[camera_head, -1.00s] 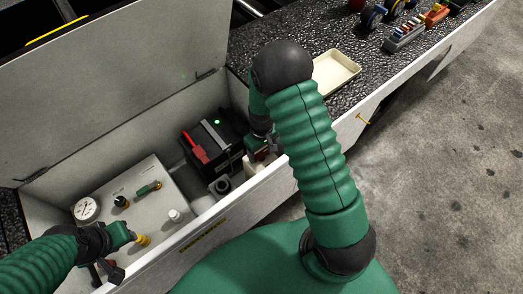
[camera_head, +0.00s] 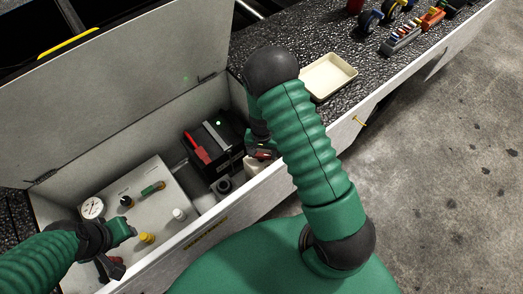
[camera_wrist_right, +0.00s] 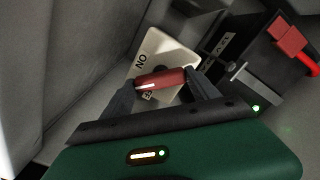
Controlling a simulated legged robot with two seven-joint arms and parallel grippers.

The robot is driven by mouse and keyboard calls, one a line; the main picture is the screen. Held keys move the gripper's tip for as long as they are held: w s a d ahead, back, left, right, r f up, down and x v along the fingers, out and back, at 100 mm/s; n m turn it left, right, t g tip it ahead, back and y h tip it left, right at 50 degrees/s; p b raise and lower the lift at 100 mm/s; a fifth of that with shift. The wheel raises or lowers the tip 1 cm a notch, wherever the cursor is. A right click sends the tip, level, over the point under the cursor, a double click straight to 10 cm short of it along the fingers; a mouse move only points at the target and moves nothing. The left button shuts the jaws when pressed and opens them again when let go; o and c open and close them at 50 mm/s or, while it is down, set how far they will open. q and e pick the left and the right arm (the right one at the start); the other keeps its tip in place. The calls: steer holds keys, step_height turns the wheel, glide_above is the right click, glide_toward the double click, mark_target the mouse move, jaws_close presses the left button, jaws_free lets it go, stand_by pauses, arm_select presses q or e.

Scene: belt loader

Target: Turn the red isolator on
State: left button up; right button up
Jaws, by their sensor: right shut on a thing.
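The red isolator is a red bar-shaped handle (camera_wrist_right: 160,79) on a pale plate (camera_wrist_right: 150,48) in the right wrist view. The plate reads "ON" above the handle; a second label below it is partly hidden. My right gripper (camera_wrist_right: 161,88) has its dark fingers on either side of the handle and is shut on it. The bar lies nearly level in that view. In the head view a bit of red (camera_head: 263,154) shows at my right gripper (camera_head: 262,150), largely hidden by my arm. My left gripper (camera_head: 128,235) is over the gauge panel, its jaws unclear.
The open box (camera_head: 215,215) holds a panel with a gauge (camera_head: 92,208), a yellow knob (camera_head: 147,238) and a white knob (camera_head: 179,214). A black battery-like unit (camera_head: 212,140) with a red part sits beside the isolator. A cream tray (camera_head: 327,78) lies on the dark deck.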

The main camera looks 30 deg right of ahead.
mark_target(261, 154)
steer(key=m+p, duration=0.1)
steer(key=m, duration=0.3)
steer(key=shift+r+m+p, duration=0.15)
steer(key=shift+m+p, duration=0.15)
steer(key=shift+p, duration=0.05)
steer(key=shift+m+p, duration=0.65)
steer(key=shift+m, duration=1.25)
steer(key=o, duration=1.4)
steer(key=shift+a, duration=0.1)
steer(key=shift+c, duration=0.2)
step_height(261, 154, up, 16)
steer(key=p, duration=0.2)
steer(key=shift+r, duration=0.25)
